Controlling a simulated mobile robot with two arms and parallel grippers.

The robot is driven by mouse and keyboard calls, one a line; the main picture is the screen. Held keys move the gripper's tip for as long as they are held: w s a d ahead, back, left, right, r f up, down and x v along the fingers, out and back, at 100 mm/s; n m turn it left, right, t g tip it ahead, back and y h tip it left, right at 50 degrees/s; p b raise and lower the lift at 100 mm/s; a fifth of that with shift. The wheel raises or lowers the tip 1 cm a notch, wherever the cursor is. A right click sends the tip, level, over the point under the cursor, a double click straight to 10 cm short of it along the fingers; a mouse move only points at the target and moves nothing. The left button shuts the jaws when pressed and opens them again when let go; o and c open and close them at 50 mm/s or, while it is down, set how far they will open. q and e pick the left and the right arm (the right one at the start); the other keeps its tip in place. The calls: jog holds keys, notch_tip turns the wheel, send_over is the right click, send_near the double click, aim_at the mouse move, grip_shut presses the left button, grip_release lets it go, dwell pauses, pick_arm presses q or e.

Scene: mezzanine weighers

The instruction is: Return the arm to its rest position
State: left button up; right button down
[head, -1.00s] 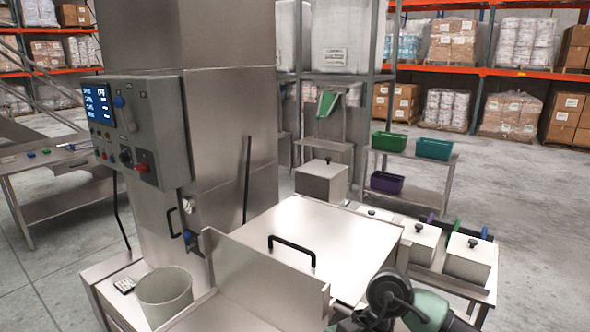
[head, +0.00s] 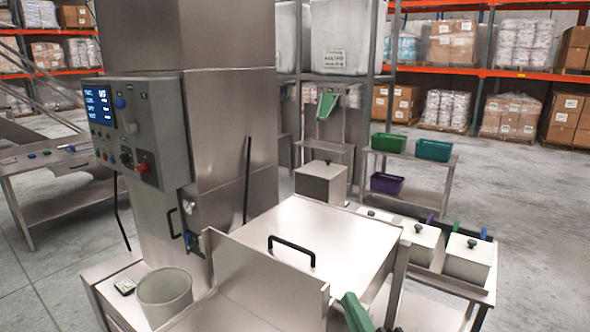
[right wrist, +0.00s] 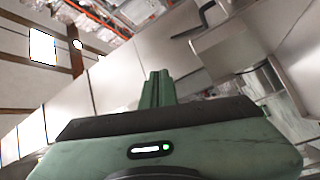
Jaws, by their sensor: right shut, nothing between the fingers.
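My right gripper (head: 354,312) shows at the bottom edge of the head view, as green fingers in front of the steel cabinet. In the right wrist view its two green fingers (right wrist: 157,90) are together with nothing between them. The gripper touches nothing that I can see. My left gripper is in neither view.
A steel cabinet with a lid (head: 330,235) and black handle stands close ahead. A control panel (head: 130,128) is on the column at left. A grey bin (head: 165,297) stands at lower left. Lidded steel boxes (head: 468,257) are at right. Open floor (head: 545,200) lies beyond.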

jog(key=s+d+f+m+g+h, duration=0.2)
jog(key=s+d+f+m+g, duration=0.25)
jog(key=f, duration=0.35)
jog(key=s+d+f+m+g+h, duration=0.3)
jog(key=s+d+f+m, duration=0.15)
jog(key=f, duration=0.35)
jog(key=s+d+f+m+g, duration=0.1)
jog(key=s+f+m+g, duration=0.6)
jog(key=s, duration=1)
notch_tip(320, 180, down, 32)
jog(key=s+n+g+b, duration=0.1)
jog(key=n+g+b, duration=0.1)
jog(key=b, duration=0.2)
jog(key=s+d+f+g+b, duration=0.1)
jog(key=s+d+f+b, duration=0.2)
jog(key=s+f, duration=1.4)
notch_tip(320, 180, down, 4)
jog(key=shift+s, duration=0.3)
